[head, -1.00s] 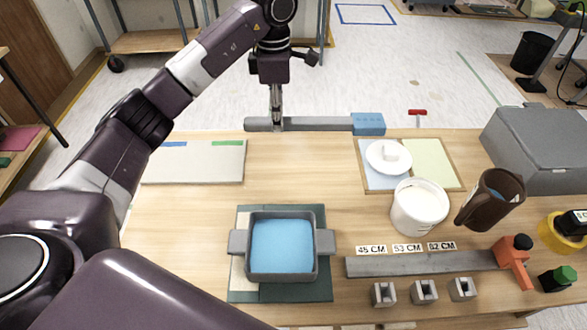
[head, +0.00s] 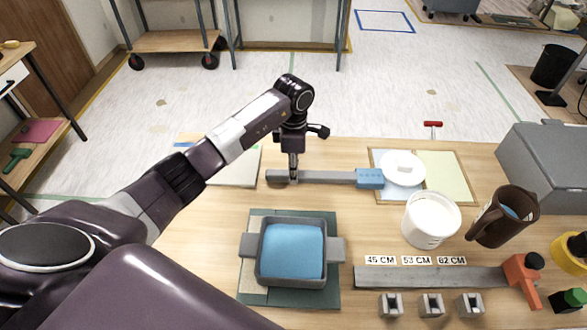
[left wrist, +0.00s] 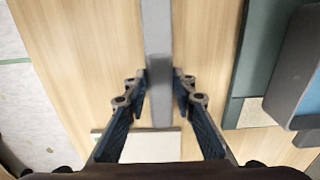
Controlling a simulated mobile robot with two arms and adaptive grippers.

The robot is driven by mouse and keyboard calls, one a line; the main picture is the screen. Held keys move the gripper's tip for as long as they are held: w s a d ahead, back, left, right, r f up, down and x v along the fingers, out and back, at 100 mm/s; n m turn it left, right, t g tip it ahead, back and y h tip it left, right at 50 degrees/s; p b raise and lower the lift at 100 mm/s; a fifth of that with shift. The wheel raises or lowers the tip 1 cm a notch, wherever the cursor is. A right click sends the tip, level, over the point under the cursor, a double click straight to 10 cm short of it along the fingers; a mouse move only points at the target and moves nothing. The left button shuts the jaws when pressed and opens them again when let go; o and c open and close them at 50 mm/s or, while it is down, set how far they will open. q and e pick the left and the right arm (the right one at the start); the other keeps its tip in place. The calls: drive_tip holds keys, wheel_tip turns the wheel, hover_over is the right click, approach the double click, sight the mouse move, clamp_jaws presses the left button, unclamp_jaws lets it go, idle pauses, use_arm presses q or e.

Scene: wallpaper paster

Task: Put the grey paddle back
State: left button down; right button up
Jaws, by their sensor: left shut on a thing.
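The grey paddle (head: 330,178) is a long grey bar with a blue block at its right end. My left gripper (head: 293,176) is shut on the grey bar towards its left end and holds it crosswise over the far part of the table. In the left wrist view the bar (left wrist: 157,45) runs between the two fingers (left wrist: 159,84). The blue end is out of that view. How high the paddle is above the table is hard to tell. My right gripper is not in view.
A grey tray of blue paste (head: 262,268) sits on a green mat (head: 320,298) in front. A pale board (head: 245,172) lies partly behind my left arm. At right are a white bucket (head: 430,225), a brown jug (head: 490,232), a grey case (head: 545,165) and a measuring bar (head: 430,277).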

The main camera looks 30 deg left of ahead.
use_arm(q)
drive_tip(key=c, duration=1.6)
unclamp_jaws()
drive_tip(key=shift+f, duration=0.1)
drive_tip(key=shift+f, duration=0.2)
drive_tip(key=r, duration=0.2)
drive_tip(key=r+b, duration=0.1)
drive_tip(key=r, duration=0.1)
drive_tip(key=r+b, duration=0.1)
drive_tip(key=r, duration=0.2)
drive_tip(key=shift+s+a, duration=0.2)
drive_tip(key=shift+s, duration=0.15)
drive_tip(key=shift+r, duration=0.45)
